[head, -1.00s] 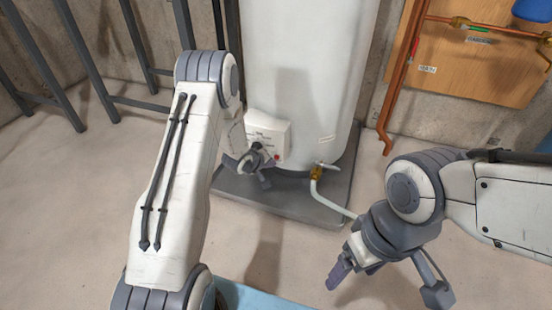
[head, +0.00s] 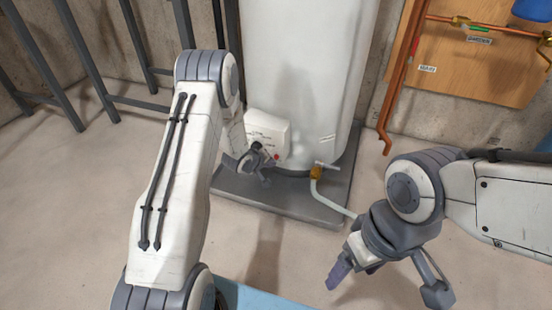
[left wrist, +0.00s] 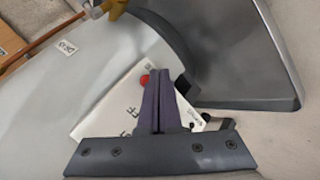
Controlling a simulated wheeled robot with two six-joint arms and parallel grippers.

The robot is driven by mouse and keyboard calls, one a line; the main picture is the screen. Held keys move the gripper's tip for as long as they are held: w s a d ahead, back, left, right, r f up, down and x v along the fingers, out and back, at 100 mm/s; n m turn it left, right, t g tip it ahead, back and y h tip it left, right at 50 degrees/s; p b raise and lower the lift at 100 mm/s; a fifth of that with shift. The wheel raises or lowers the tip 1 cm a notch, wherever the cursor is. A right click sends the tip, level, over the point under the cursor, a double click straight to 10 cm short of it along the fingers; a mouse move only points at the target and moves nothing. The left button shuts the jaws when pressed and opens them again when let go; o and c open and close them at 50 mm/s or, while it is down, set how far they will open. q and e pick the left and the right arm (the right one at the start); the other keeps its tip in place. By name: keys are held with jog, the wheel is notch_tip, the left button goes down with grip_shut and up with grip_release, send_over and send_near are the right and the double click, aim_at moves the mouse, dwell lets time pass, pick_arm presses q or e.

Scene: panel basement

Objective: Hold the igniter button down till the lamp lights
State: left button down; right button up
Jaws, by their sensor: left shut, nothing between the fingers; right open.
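The white control box (head: 273,126) is on the lower front of the white tank. It has a red round part (head: 277,157) low on its face and a dark knob (head: 257,146). My left gripper (head: 268,161) is shut and empty, close in front of the box. In the left wrist view, its fingertips (left wrist: 158,72) lie just beside the red part (left wrist: 145,79), over the box face (left wrist: 115,105). I cannot tell whether they touch it. I cannot tell a lit lamp. My right gripper (head: 338,275) is open and empty, out over the floor.
The white tank (head: 305,60) stands on a grey base plate (head: 315,205). A brass valve (head: 316,173) with a pale hose is right of the box. Copper pipes (head: 395,90) run on a wooden panel. Grey metal frame posts (head: 90,70) stand left. The floor in front is clear.

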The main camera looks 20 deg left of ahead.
dwell(0.8)
pick_arm(q)
jog(key=shift+w+p, duration=0.4)
jog(key=shift+p, duration=0.1)
jog(key=shift+w, duration=0.45)
dwell(1.8)
dwell(1.4)
jog(key=shift+s+p, duration=0.6)
jog(key=shift+s, duration=0.25)
jog(key=shift+s+a+p, duration=0.1)
jog(key=shift+s+p, duration=0.65)
jog(key=shift+s, duration=1.75)
